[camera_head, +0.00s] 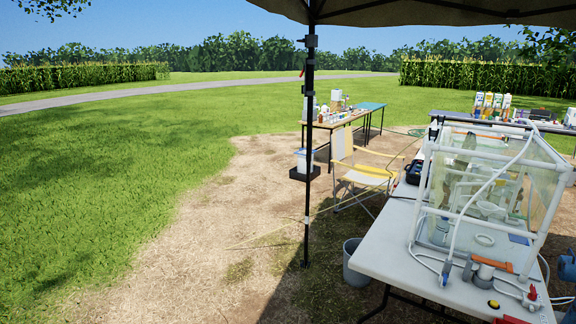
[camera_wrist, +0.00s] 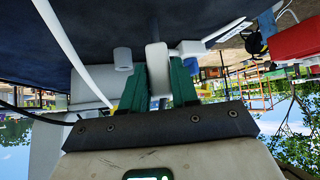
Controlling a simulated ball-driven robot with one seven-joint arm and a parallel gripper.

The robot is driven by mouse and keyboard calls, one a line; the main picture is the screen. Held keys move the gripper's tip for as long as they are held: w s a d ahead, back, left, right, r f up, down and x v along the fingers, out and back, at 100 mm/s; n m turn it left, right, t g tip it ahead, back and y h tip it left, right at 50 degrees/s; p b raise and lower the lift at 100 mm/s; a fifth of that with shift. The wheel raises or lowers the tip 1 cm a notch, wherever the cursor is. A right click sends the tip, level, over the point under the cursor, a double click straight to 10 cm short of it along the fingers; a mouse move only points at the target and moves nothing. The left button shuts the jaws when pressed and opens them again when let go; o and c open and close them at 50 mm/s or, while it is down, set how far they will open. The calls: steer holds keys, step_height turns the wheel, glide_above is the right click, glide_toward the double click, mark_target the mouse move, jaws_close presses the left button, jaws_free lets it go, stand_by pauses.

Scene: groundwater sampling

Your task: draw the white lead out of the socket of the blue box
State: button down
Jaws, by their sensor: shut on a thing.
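My gripper (camera_wrist: 158,76) shows in the wrist view with two green fingers, shut on a white plug-like piece (camera_wrist: 155,57) between them. The plug piece looks upright in the picture, close under a dark blue surface (camera_wrist: 90,22) that fills the top and looks like the blue box. White leads run beside it: a thick one (camera_wrist: 72,48) curves past on the left and a thinner one leaves to the right. The socket is hidden, so I cannot tell how far in the plug sits.
The pale table (camera_head: 385,248) carries a clear white-framed enclosure (camera_head: 490,190) with pipes and hoses at its front. A yellow chair (camera_head: 362,178) stands left of the table, and a bucket (camera_head: 355,262) is beside it. A black tent pole (camera_head: 309,130) rises nearby. Grass is open leftwards.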

step_height(320, 180, up, 4)
steer(key=p, duration=0.3)
steer(key=shift+r, duration=0.2)
stand_by(0.6)
